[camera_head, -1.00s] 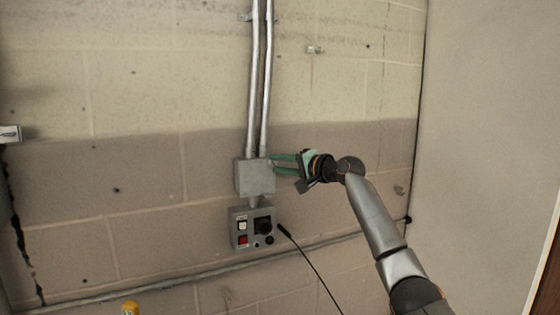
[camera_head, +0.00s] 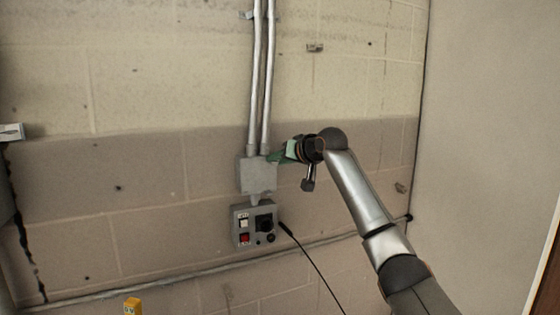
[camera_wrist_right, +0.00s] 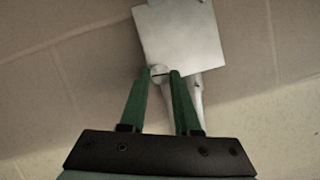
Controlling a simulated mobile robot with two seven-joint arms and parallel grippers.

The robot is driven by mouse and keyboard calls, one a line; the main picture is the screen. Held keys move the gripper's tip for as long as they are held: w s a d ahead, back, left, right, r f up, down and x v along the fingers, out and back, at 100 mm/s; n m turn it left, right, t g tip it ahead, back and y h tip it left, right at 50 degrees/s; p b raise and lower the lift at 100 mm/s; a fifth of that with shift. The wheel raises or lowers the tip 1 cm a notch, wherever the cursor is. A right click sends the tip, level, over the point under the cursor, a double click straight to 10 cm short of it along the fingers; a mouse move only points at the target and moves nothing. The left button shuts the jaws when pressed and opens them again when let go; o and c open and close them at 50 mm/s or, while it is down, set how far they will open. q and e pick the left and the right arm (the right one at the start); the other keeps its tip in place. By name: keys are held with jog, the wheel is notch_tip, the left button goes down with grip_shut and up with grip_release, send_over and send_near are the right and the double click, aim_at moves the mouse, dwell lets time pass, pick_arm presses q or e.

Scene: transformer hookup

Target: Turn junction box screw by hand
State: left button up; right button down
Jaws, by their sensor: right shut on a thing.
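The grey junction box (camera_head: 258,178) is fixed to the wall under two metal conduits. Its square lid (camera_wrist_right: 180,38) shows in the right wrist view. My right gripper (camera_head: 272,157), with green fingers, is at the box's upper right corner. In the right wrist view the fingertips (camera_wrist_right: 160,73) are shut on a small pale screw (camera_wrist_right: 159,70) at the lid's edge. The screw's head is mostly hidden between the fingers. My left gripper is not in view.
A control box (camera_head: 254,225) with a white button, a red button and a black knob hangs just below. A black cable (camera_head: 305,254) runs down to its right. A horizontal pipe (camera_head: 180,279) crosses the wall below. A yellow object (camera_head: 132,306) shows at the bottom edge.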

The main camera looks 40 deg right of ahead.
jog(key=n+h, duration=0.2)
jog(key=n, duration=0.1)
jog(key=n+g+h, duration=0.1)
jog(key=n+h, duration=0.1)
jog(key=a+n+h, duration=0.1)
jog(key=n+h, duration=0.1)
jog(key=n, duration=0.1)
jog(key=shift+w+f+n, duration=0.1)
jog(key=shift+w+n, duration=0.05)
jog(key=shift+n, duration=0.15)
dwell(0.3)
dwell(0.4)
jog(key=c, duration=0.6)
grip_release()
jog(key=shift+a, duration=0.1)
